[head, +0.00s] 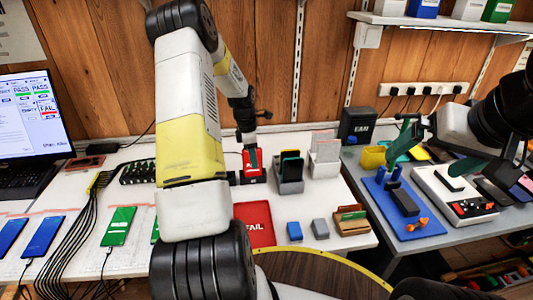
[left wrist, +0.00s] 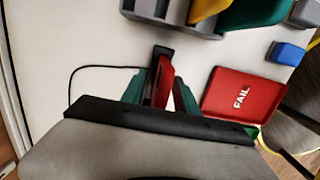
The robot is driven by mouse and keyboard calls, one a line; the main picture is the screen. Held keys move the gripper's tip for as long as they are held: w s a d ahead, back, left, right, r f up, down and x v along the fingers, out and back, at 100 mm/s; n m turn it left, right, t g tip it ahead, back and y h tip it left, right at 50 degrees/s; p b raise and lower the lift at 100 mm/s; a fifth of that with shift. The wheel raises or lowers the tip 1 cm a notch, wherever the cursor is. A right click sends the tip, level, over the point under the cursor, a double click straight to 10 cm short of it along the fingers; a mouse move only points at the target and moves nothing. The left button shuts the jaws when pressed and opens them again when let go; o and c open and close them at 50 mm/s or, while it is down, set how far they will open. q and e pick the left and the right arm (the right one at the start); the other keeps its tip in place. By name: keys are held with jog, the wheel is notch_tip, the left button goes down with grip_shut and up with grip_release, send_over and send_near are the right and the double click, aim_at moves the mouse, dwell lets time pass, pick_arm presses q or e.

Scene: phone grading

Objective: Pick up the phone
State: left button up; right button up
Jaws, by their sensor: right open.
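A phone with a red screen (head: 253,175) stands at the middle of the white table in the head view. In the left wrist view the red phone (left wrist: 164,86) is between the green fingers of my left gripper (left wrist: 167,88). A pale gap shows beside the right finger, so I cannot tell whether the fingers press on it. In the head view my left gripper (head: 250,160) is at the phone, partly hidden by my arm. My right gripper (head: 432,152) is open above the right-hand table, with its fingers wide apart.
A red FAIL tray (head: 253,222) lies just in front. A grey holder with phones (head: 289,178) and small blocks stand to the right. Blue phones (head: 42,236) and a green phone (head: 118,226) lie on cables at the left. A laptop (head: 28,125) is at far left.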

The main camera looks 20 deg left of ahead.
pick_arm(q)
jog(key=shift+f, duration=0.2)
grip_shut()
dwell(1.3)
